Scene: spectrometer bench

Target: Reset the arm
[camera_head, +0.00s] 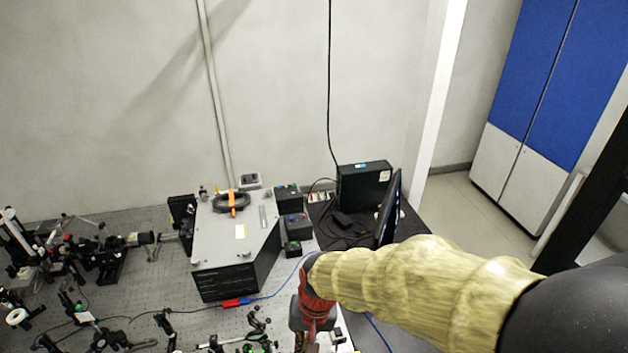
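My arm, in a pale yellow sleeve, reaches in from the lower right in the head view. It ends in a red and dark wrist over the right part of the bench. My gripper (312,338) is at the bottom edge of the picture, below the red wrist. Its fingers cannot be made out, so its opening and anything in it are hidden. The wrist is in front of and to the right of the grey spectrometer box (222,254) and appears apart from it.
Optical mounts (105,258) crowd the left and front of the perforated bench (150,295). Small black boxes (292,228), a black computer case (362,186) and a monitor (388,210) stand behind my wrist. A blue cable (275,290) runs close by. Blue and white cabinets (545,95) stand at the right.

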